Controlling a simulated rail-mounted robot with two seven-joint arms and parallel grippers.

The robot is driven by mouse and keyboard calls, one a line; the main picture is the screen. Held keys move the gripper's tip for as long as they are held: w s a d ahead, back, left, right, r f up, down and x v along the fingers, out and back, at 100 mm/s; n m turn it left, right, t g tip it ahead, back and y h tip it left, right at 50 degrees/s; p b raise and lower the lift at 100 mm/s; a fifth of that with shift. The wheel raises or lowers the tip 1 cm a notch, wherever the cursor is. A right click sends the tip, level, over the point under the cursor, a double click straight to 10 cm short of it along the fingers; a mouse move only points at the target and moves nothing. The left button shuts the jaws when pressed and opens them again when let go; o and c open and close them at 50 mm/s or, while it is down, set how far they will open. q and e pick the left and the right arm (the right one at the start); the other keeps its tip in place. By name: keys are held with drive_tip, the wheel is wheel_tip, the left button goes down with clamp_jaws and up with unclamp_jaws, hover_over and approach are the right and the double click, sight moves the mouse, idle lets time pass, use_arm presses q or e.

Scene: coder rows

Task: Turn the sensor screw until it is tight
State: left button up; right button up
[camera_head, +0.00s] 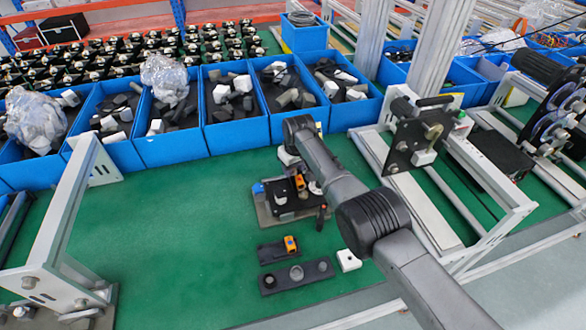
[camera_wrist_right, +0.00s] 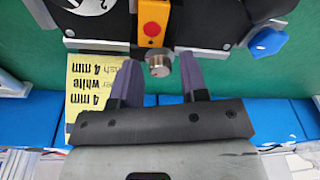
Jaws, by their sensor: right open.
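The orange sensor (camera_wrist_right: 151,25) with a red spot sits on a dark fixture in the right wrist view. The round silver sensor screw (camera_wrist_right: 158,65) sticks out at its near end. My right gripper (camera_wrist_right: 159,76) is open, with one dark finger on each side of the screw; I cannot tell whether either touches it. In the head view the sensor (camera_head: 299,183) is on the black fixture (camera_head: 283,208) on the green table, below the end of my right arm. The right fingers are mostly hidden there by the arm. My left gripper is not in view.
A second orange piece (camera_head: 290,243) sits on a small dark block. A dark strip (camera_head: 318,270) with round parts and a white cube (camera_head: 348,260) lie nearby. Blue bins (camera_head: 172,150) line the back. Metal frames stand left and right. Green table (camera_head: 170,240) is clear at left.

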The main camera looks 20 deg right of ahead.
drive_tip(key=shift+f+n+b, duration=0.2)
drive_tip(key=shift+n+b, duration=0.15)
drive_tip(key=shift+n, duration=0.45)
drive_tip(key=n+b, duration=0.2)
drive_tip(key=n, duration=0.1)
drive_tip(key=shift+f+y+b, duration=0.1)
drive_tip(key=shift+y+b, duration=0.3)
drive_tip(key=shift+n+g+b, duration=0.3)
drive_tip(key=shift+n+b, duration=0.25)
drive_tip(key=shift+n, duration=0.25)
drive_tip(key=shift+r, duration=0.25)
